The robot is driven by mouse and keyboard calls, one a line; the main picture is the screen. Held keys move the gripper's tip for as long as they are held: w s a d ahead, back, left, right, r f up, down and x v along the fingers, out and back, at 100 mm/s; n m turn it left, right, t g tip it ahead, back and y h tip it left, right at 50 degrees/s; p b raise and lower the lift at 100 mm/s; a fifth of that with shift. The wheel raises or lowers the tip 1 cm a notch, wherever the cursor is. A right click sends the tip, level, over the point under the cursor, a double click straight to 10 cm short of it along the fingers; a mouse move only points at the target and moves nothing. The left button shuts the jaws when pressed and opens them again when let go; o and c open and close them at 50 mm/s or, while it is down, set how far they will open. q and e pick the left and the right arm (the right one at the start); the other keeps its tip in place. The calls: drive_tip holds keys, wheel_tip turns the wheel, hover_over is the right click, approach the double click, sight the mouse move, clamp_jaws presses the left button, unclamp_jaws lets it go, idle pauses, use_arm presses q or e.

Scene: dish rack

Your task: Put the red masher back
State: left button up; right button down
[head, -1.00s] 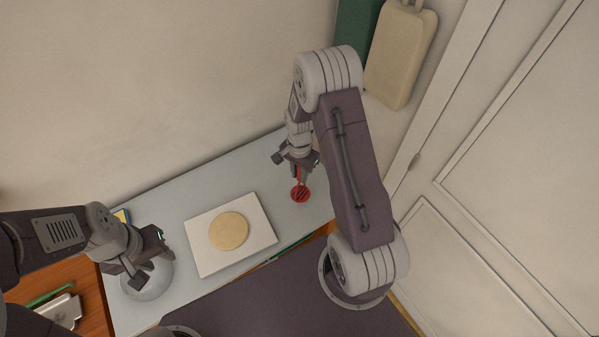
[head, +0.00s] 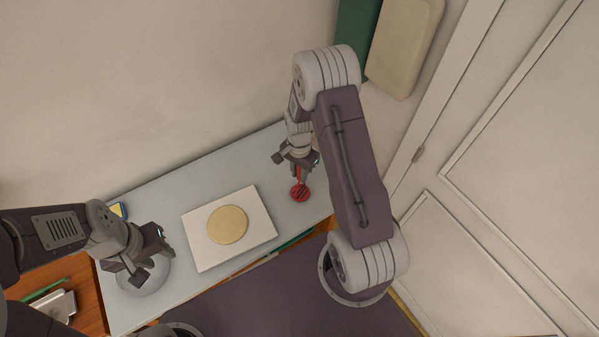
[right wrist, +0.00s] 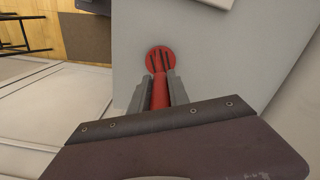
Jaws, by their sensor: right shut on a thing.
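The red masher (head: 300,192) has a round slotted head and a red handle. It also shows in the right wrist view (right wrist: 160,60), with its head beyond the fingertips. My right gripper (head: 298,165) is shut on the masher's handle, near the right end of the pale grey counter (head: 170,205); in the right wrist view its fingers (right wrist: 160,90) lie on both sides of the handle. I cannot tell whether the head touches the counter. My left gripper (head: 150,262) is over a clear round bowl (head: 150,280) at the counter's left; its fingers stand apart and nothing shows between them.
A white board (head: 245,250) with a round tan disc (head: 228,224) lies mid-counter. A blue and yellow item (head: 119,211) is at the far left. A silver object (head: 55,306) lies on the wood at lower left. A cream board (head: 405,45) and a green panel (head: 355,40) are by the wall.

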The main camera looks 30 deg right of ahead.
drive_tip(key=shift+f, duration=0.3)
idle(0.4)
drive_tip(key=c, duration=1.2)
unclamp_jaws()
drive_tip(key=shift+o, duration=0.2)
drive_tip(key=c, duration=0.4)
drive_tip(key=shift+r, duration=0.15)
drive_tip(key=shift+r+p, duration=3.25)
drive_tip(key=shift+r, duration=0.9)
drive_tip(key=shift+r, duration=0.1)
